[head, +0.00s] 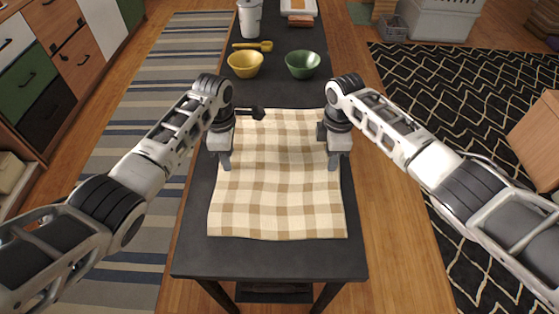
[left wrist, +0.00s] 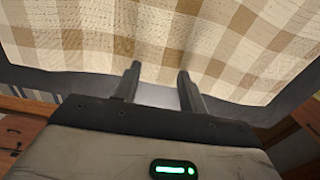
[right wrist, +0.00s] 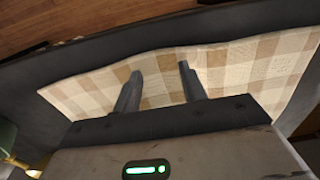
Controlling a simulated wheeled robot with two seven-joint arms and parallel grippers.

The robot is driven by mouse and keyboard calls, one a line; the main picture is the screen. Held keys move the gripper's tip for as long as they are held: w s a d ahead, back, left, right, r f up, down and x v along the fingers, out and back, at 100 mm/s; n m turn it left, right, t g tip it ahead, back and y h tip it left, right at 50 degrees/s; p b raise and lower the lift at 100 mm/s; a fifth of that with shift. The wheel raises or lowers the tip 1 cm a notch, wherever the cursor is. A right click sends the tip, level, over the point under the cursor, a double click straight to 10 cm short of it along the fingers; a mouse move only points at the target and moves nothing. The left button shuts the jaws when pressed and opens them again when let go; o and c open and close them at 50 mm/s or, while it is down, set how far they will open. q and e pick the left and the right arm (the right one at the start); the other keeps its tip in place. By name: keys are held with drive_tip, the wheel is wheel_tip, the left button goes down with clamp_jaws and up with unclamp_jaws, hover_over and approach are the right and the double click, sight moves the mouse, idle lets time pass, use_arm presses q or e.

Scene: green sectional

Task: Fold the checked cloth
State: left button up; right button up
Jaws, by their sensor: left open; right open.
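The checked cloth (head: 277,190), beige and cream, lies spread out flat on the dark table, with slightly wavy edges. It also shows in the left wrist view (left wrist: 160,35) and the right wrist view (right wrist: 240,70). My left gripper (head: 225,164) is over the cloth's left edge, pointing down, open and empty. Its fingers also show in the left wrist view (left wrist: 158,78). My right gripper (head: 334,163) is over the cloth's right edge, open and empty, with its fingers in the right wrist view (right wrist: 160,78). I cannot tell whether the fingertips touch the cloth.
The dark table (head: 270,259) has a bare strip in front of the cloth. Behind it stand a yellow bowl (head: 245,65), a green bowl (head: 303,65), a yellow scoop (head: 254,46) and a white cup (head: 250,17). A dark-handled object (head: 252,112) lies near the cloth's far left corner.

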use_arm(q)
drive_tip(key=shift+f, duration=0.15)
use_arm(e)
drive_tip(key=shift+f, duration=0.15)
use_arm(q)
drive_tip(key=shift+f+b, duration=0.2)
drive_tip(key=shift+b, duration=0.1)
use_arm(e)
drive_tip(key=shift+f, duration=0.2)
use_arm(q)
drive_tip(key=shift+r, duration=0.1)
use_arm(e)
drive_tip(key=shift+r, duration=0.1)
use_arm(q)
clamp_jaws()
use_arm(e)
clamp_jaws()
